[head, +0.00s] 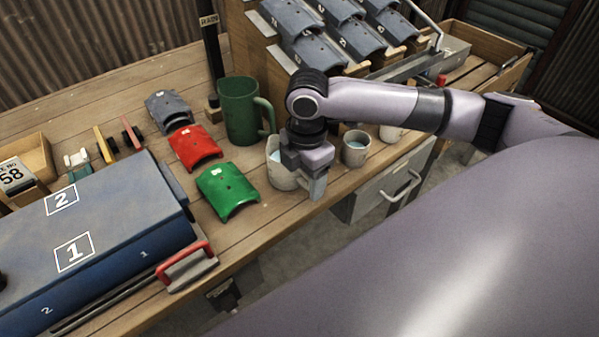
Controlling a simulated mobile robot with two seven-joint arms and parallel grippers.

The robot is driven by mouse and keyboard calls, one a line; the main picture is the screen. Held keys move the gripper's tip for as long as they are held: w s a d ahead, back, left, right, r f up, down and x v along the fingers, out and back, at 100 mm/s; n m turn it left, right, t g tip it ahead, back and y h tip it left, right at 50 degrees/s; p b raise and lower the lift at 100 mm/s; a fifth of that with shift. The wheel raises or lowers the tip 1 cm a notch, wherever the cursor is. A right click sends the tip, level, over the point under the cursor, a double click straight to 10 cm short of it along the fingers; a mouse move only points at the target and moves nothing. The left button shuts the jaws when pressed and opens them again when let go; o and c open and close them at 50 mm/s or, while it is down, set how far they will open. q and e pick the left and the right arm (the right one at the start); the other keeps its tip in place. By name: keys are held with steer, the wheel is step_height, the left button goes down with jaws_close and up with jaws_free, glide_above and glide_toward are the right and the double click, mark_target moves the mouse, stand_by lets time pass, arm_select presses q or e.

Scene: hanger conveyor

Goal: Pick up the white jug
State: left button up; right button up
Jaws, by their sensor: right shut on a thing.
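The white jug (278,177) stands on the wooden bench near its front edge, upright, with a pale bluish inside. My right gripper (311,178) points down over its right side and is shut on it. One finger shows at the jug's right; the other finger and the exact grip are hidden. I cannot tell whether the jug touches the bench. My left gripper is not in view.
A tall green jug (240,112) stands just behind. Green (227,188) and red (193,147) curved pieces lie to the left. Smaller white cups (355,150) stand to the right. A blue box (110,235) fills the left front. A drawer (380,190) hangs below the bench.

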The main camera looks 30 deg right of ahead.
arm_select(q)
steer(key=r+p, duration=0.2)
steer(key=p, duration=0.1)
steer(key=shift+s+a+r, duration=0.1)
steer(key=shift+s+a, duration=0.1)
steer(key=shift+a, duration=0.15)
arm_select(e)
step_height(320, 180, up, 20)
